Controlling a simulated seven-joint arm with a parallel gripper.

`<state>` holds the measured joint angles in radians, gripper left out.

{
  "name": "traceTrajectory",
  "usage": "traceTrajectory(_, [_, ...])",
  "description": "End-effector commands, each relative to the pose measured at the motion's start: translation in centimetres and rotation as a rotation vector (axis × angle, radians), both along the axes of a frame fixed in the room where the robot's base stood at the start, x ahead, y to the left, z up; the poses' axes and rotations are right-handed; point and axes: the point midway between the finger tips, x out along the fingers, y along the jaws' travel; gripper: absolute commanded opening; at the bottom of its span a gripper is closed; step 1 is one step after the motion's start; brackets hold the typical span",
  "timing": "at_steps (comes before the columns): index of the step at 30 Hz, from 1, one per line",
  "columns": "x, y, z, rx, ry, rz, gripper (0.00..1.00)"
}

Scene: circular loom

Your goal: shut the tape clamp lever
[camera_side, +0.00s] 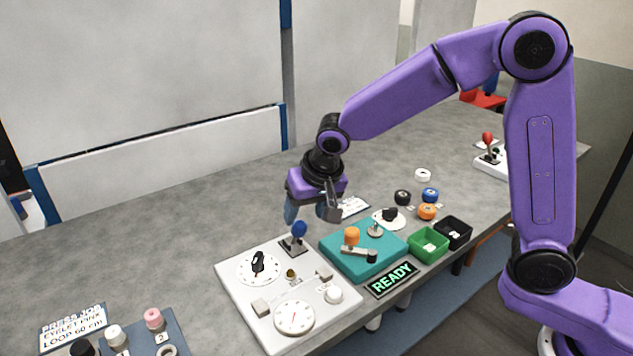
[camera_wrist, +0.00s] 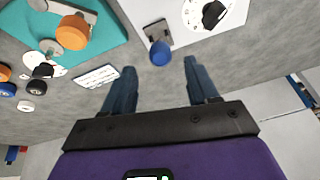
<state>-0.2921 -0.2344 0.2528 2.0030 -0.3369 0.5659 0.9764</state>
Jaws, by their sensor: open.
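A lever with a blue ball knob (camera_side: 299,229) stands on a small dark plate at the back edge of the white panel (camera_side: 238,285). No readable label shows whether it is the tape clamp lever. In the wrist view the blue knob (camera_wrist: 161,54) shows just beyond the gap between my fingertips. My gripper (camera_side: 311,216) is open and empty, above and close to this lever; the wrist view also shows its spread fingers (camera_wrist: 160,68). I cannot tell whether a finger touches the knob. An orange-knobbed lever (camera_side: 352,237) sits on the teal block (camera_side: 337,262).
The white panel also bears a black dial knob (camera_side: 258,262) and a round gauge (camera_side: 294,318). Green (camera_side: 428,244) and black (camera_side: 454,232) bins stand right of the teal block, near several tape rolls. A red-knobbed lever (camera_side: 488,139) is farther right.

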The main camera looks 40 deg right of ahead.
Motion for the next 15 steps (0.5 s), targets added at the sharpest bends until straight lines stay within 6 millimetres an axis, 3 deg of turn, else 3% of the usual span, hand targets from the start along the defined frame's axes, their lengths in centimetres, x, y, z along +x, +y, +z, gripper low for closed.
traceTrajectory(7, [-1.8, 0.0, 4.8, 0.002, -0.005, 0.001, 0.59])
traceTrajectory(15, [-3.0, -0.1, 7.5, 0.001, -0.002, 0.0, 0.59])
